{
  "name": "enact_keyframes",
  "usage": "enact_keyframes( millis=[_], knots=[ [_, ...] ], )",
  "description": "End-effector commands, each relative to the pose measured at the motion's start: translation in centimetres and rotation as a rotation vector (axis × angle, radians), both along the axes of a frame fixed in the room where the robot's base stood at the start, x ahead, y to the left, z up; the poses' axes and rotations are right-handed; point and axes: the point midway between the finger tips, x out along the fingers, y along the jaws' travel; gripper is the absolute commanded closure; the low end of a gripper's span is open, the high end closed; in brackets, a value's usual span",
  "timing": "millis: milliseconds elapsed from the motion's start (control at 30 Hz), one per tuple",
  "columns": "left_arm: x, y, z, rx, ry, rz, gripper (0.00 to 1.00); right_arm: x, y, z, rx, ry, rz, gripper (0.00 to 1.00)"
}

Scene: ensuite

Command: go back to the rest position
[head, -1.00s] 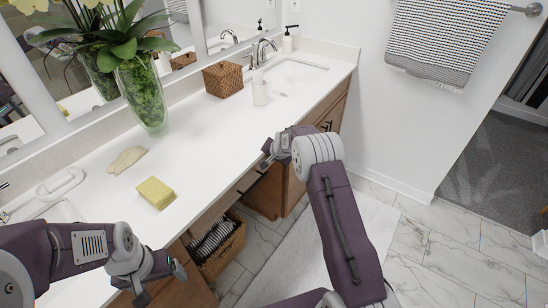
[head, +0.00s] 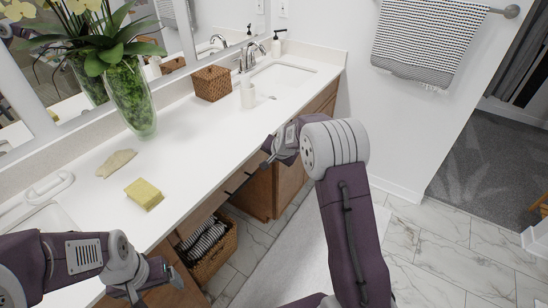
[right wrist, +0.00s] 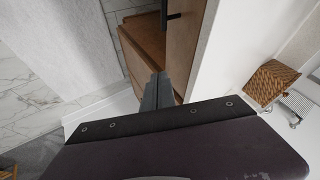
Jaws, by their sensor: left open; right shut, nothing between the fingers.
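My left gripper (head: 160,284) is at the lower left of the head view, open and empty, in front of the counter's front edge. My right gripper (head: 268,155) is near the middle of the head view, beside the front edge of the counter. In the right wrist view my right gripper (right wrist: 158,88) is shut with nothing between its fingers, in front of the wooden cabinet (right wrist: 148,45). My right arm crosses the right middle of the head view and hides part of the floor and mat.
A basket with towels (head: 215,255) sits below. Tiled floor (head: 430,240) is open at right.

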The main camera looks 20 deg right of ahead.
Motion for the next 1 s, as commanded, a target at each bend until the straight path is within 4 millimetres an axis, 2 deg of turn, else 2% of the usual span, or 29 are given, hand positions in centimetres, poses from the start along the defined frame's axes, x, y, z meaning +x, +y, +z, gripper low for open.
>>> enact_keyframes(
  millis=[367,467,533,567,600,667,700,767,800,900,1000],
  knots=[
    [0.0,0.0,0.4,0.0,0.0,0.0,0.17,-0.3,0.2,0.9,0.0,-0.002,0.004,1.0],
    [0.0,0.0,1.1,0.0,0.0,0.0,0.17,0.2,0.8,3.9,-0.004,-0.043,0.015,1.0],
    [0.0,0.0,2.3,0.0,0.0,0.0,0.17,-0.5,1.7,7.7,-0.007,-0.074,0.033,1.0],
    [0.0,0.0,2.9,0.0,0.0,0.0,0.17,-1.5,2.3,9.1,-0.011,-0.075,0.046,1.0],
    [0.0,0.0,3.5,0.0,0.0,0.0,0.17,-3.5,3.0,10.4,-0.02,-0.059,0.07,1.0],
    [0.0,0.0,4.3,0.0,0.0,0.0,0.17,-7.2,4.0,11.0,-0.047,-0.009,0.129,1.0],
    [0.0,0.0,4.8,0.0,0.0,0.0,0.17,-9.9,4.4,11.0,-0.071,0.031,0.174,1.0],
    [0.0,0.0,5.3,0.0,0.0,0.0,0.17,-14.1,5.0,10.5,-0.11,0.102,0.252,1.0],
    [0.0,0.0,5.6,0.0,0.0,0.0,0.17,-17.1,5.2,9.9,-0.136,0.153,0.309,1.0],
    [0.0,0.0,5.9,0.0,0.0,0.0,0.17,-24.2,5.3,7.6,-0.194,0.292,0.452,1.0],
    [0.0,0.0,5.7,0.0,0.0,0.0,0.17,-29.7,4.9,5.1,-0.229,0.415,0.574,1.0]
  ],
)
